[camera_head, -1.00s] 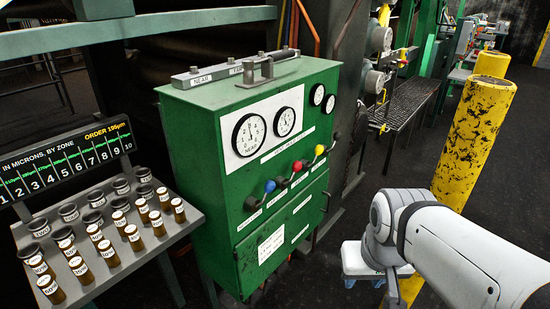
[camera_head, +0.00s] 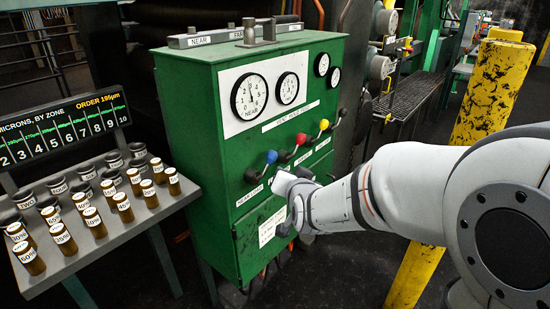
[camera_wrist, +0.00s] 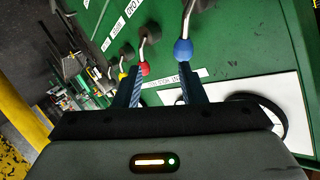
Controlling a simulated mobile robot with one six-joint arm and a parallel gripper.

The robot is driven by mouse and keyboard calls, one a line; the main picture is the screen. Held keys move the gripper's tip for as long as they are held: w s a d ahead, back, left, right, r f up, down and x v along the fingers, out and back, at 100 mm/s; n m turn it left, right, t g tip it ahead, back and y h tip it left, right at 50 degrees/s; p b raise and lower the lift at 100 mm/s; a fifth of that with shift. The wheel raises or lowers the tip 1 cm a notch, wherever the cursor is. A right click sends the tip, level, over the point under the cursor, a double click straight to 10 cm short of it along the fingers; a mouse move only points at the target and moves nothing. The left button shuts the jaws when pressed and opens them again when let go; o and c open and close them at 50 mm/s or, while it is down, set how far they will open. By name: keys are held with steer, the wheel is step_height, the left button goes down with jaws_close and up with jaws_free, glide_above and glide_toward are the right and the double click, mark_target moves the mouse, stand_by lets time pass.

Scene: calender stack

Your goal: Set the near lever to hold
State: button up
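A green control box carries a row of levers with coloured knobs. The blue-knobbed lever (camera_head: 271,157) is nearest, above a label that seems to start with "NEAR". The red-knobbed lever (camera_head: 300,139) and yellow-knobbed lever (camera_head: 323,125) follow farther along. My gripper (camera_head: 284,182) is in front of the box, just below the blue and red knobs. In the wrist view my gripper (camera_wrist: 160,78) is open with nothing between its fingers. There the blue knob (camera_wrist: 183,51) lines up with the right fingertip and the red knob (camera_wrist: 144,68) with the left one. Contact cannot be told.
Dial gauges (camera_head: 249,96) sit on the panel above the levers. A sloped rack (camera_head: 165,210) of brown-bodied, white-capped pieces stands at left under a zone display (camera_head: 60,138). A yellow post (camera_head: 490,90) stands at right behind my arm.

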mark_target(272, 161)
steer(key=a+t, duration=0.1)
steer(key=w+a+t+b, duration=0.1)
steer(key=w+a+f+m+t+b, duration=0.1)
steer(key=shift+w+a, duration=0.25)
steer(key=shift+a, duration=0.05)
steer(key=w, duration=0.2)
steer(key=w+a, duration=0.1)
steer(key=w, duration=0.4)
steer(key=shift+w+a+r+p, duration=0.1)
steer(key=shift+w+a+p, duration=0.15)
steer(key=shift+p, duration=0.1)
jaws_close()
